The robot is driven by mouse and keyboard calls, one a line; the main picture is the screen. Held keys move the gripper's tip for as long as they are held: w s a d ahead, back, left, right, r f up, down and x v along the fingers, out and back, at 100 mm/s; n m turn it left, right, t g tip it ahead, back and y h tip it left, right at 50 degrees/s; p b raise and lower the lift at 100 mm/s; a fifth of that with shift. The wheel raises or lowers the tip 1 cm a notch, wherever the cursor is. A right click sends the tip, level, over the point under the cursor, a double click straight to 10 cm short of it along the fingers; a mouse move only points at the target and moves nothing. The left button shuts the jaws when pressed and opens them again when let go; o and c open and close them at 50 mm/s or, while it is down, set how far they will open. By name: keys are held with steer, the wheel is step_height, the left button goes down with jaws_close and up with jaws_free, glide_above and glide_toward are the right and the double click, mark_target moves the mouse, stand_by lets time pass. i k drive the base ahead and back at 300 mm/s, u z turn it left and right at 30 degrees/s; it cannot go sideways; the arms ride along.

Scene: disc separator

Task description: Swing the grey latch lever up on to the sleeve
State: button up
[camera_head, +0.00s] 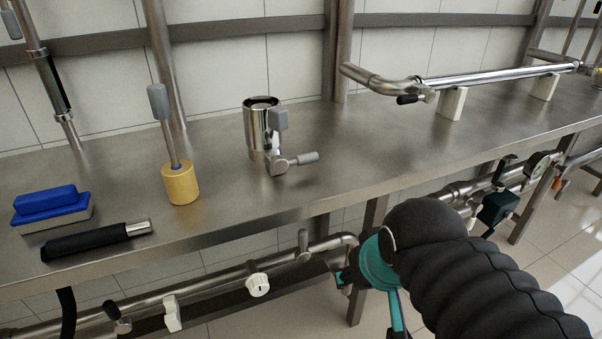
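A steel cylindrical sleeve (257,136) stands upright on the steel bench, left of the picture's middle, with an open dark top. I take this to be the latch lever. My black ribbed arm with teal parts comes in from the lower right, in front of the bench edge and apart from the sleeve.
A yellow weight (180,184) with a grey-tipped rod stands left of the sleeve. A blue brush or block (47,202) and a black-handled tool (96,240) lie further left. A steel pipe (500,75) rests on white blocks at right. Pipes and valves run below the bench edge.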

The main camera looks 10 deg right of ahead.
mark_target(280, 164)
steer(key=z, duration=1.4)
steer(key=k, duration=0.55)
steer(key=u, duration=1.25)
